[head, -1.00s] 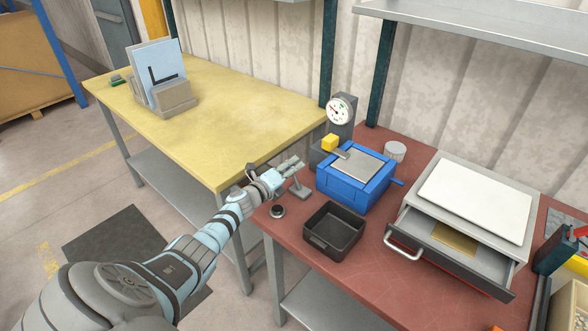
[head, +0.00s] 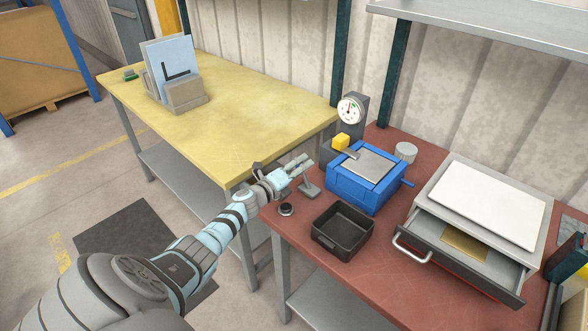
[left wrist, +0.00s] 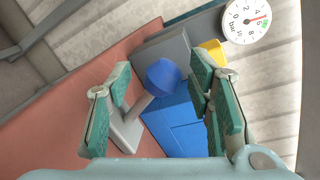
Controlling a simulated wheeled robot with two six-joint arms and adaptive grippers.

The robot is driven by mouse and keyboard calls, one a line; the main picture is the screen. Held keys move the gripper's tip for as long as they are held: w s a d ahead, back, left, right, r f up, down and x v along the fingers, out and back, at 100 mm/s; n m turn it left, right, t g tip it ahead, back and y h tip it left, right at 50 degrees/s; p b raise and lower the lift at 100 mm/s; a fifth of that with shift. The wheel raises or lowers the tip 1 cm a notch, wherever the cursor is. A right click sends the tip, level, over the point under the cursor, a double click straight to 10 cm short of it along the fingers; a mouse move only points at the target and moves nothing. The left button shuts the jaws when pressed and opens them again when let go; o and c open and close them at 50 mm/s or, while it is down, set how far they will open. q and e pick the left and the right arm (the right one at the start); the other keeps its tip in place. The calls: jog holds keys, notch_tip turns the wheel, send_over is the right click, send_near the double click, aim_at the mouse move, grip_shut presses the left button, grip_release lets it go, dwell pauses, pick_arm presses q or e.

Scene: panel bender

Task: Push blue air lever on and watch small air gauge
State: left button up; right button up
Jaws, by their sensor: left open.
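The air lever has a blue knob (left wrist: 163,77) on a grey stem that leans over in the left wrist view. Its grey base (head: 309,188) stands at the left edge of the red bench. My left gripper (head: 303,165) is open at the lever; in the left wrist view the knob shows between its green-padded fingers, and I cannot tell whether they touch it. In the head view the gripper hides the knob. The small round air gauge (head: 349,110) sits on a grey post behind; in the left wrist view its dial (left wrist: 246,20) has the needle near 6 bar, by a green mark.
A blue machine (head: 366,179) with a yellow block (head: 341,142) stands right of the lever. A black tray (head: 342,230), a round black button (head: 286,209) and an open drawer unit (head: 475,225) share the red bench. A yellow table (head: 230,120) lies behind my arm.

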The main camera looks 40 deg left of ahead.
pick_arm(q)
jog(key=s, duration=0.4)
jog(key=s+r, duration=0.1)
jog(key=s, duration=0.1)
jog(key=shift+s, duration=0.3)
jog(key=shift+w, duration=0.1)
jog(key=shift+d+f, duration=0.1)
jog(key=shift+f, duration=0.05)
